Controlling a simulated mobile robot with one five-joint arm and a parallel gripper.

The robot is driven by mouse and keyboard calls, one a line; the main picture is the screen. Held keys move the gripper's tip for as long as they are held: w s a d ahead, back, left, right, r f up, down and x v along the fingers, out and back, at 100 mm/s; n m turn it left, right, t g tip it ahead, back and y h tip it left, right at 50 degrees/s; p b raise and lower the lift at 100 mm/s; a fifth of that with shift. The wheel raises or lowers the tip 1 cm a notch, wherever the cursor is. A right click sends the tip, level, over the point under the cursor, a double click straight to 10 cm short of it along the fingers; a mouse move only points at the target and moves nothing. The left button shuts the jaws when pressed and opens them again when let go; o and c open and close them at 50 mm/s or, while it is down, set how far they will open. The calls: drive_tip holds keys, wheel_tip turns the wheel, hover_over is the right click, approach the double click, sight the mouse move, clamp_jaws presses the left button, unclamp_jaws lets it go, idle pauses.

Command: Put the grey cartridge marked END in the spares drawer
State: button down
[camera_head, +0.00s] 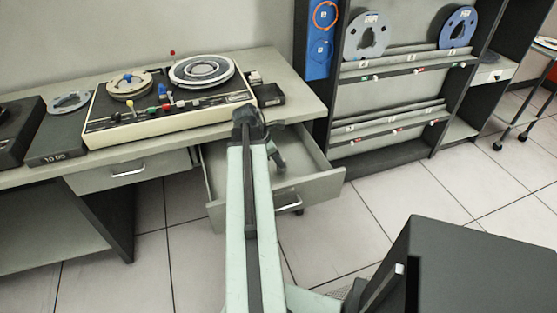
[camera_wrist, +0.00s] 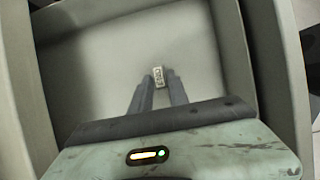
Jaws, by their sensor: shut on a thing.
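A small grey cartridge (camera_wrist: 159,77) shows in the wrist view between the tips of my gripper (camera_wrist: 159,82), which is shut on it. Some dark marking shows on its face, too small to read. In the wrist view my gripper points down into an open grey drawer (camera_wrist: 245,60), with the cartridge inside the drawer's outline; I cannot tell whether it touches the floor. In the head view the open drawer (camera_head: 322,190) is pulled out under the right part of the desk. My gripper (camera_head: 280,166) reaches into its opening there, and the cartridge cannot be made out.
A tape deck (camera_head: 165,105) stands on the desk, with a small black box (camera_head: 269,94) beside it. A second drawer (camera_head: 125,174) on the left is shut. A rack (camera_head: 405,95) with reels stands at the right. Tiled floor (camera_head: 470,190) is clear before the rack.

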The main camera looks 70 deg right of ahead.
drive_tip(key=shift+f+b, duration=1.6)
drive_tip(key=shift+f, duration=0.1)
drive_tip(key=c, duration=1.2)
unclamp_jaws()
drive_tip(key=c, duration=0.3)
drive_tip(key=shift+r, duration=0.1)
wheel_tip(320, 180, up, 8)
drive_tip(key=p, duration=0.8)
